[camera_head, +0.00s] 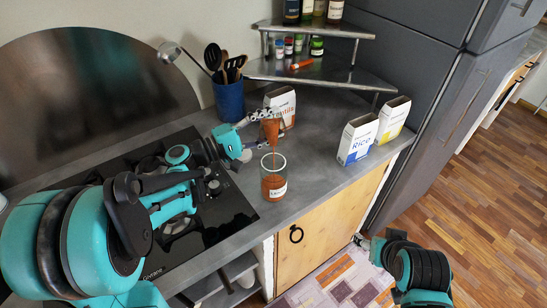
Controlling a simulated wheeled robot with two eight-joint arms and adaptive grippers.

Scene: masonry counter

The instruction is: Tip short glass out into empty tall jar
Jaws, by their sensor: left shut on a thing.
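The tall jar (273,187) stands upright on the counter near its front edge. It is clear glass with a pale label and holds reddish-brown contents in its lower part. My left gripper (262,120) is shut on the short glass (271,131) and holds it tipped, above the jar's mouth. Reddish-brown stuff shows in the glass, and a thin stream runs down from it into the jar. My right gripper (361,241) is low in front of the cabinet, small and partly hidden, so its fingers are unclear.
A lentils box (281,104) stands just behind the glass. A rice box (357,139) and a yellow-labelled box (393,119) stand to the right. A blue utensil holder (229,99), corner shelf (310,74) and black cooktop (215,210) are near. Counter right of the jar is clear.

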